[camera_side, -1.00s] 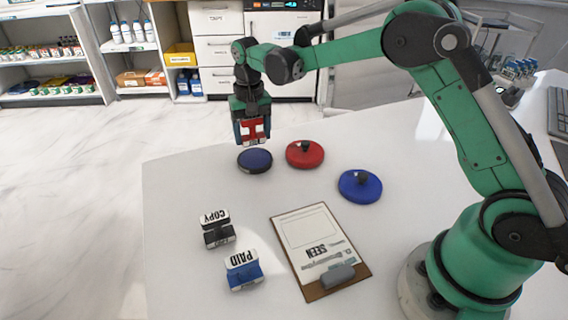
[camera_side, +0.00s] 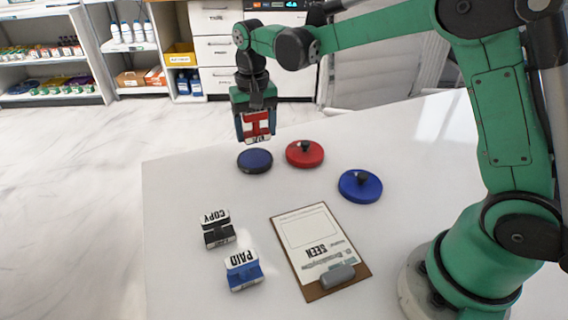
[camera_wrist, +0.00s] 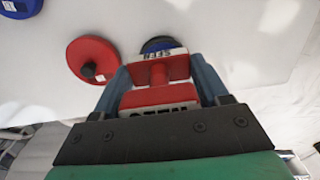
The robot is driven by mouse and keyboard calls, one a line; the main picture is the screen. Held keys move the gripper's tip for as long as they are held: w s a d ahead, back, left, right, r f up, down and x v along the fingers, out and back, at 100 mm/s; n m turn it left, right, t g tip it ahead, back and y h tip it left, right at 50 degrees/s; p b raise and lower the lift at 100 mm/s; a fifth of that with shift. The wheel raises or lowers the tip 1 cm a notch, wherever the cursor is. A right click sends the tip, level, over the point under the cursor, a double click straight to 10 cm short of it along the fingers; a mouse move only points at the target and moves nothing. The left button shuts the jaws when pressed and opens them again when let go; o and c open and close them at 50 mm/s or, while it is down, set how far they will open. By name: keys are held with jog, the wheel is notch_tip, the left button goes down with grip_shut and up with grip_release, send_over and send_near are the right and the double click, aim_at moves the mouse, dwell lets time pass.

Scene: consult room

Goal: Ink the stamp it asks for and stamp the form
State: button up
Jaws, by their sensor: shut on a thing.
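My gripper (camera_side: 257,136) is shut on a red stamp (camera_side: 257,124), held above the table at the back. In the wrist view the red stamp (camera_wrist: 158,84) sits between the fingers, and its label appears to read SEEN. An open round blue ink pad (camera_side: 255,161) lies just below and in front of the gripper; in the wrist view it is partly hidden behind the stamp. A clipboard (camera_side: 363,269) holds a form (camera_side: 318,240) marked SEEN. A black COPY stamp (camera_side: 218,231) and a blue PAID stamp (camera_side: 243,272) stand left of it.
A round red piece with a black knob (camera_side: 305,154) and a similar blue one (camera_side: 360,186) lie right of the blue pad. A grey clip (camera_side: 338,276) is at the clipboard's near end. White table is bare between the stamps and pads.

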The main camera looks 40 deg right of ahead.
jog(key=s+a, duration=0.3)
jog(key=s, duration=0.6)
send_near(308, 228)
jog(key=shift+w, duration=0.25)
jog(key=shift+s+f, duration=0.3)
jog(key=shift+f, duration=2.8)
jog(key=shift+f, duration=0.55)
jog(key=shift+r, duration=3.5)
jog(key=shift+w, duration=0.15)
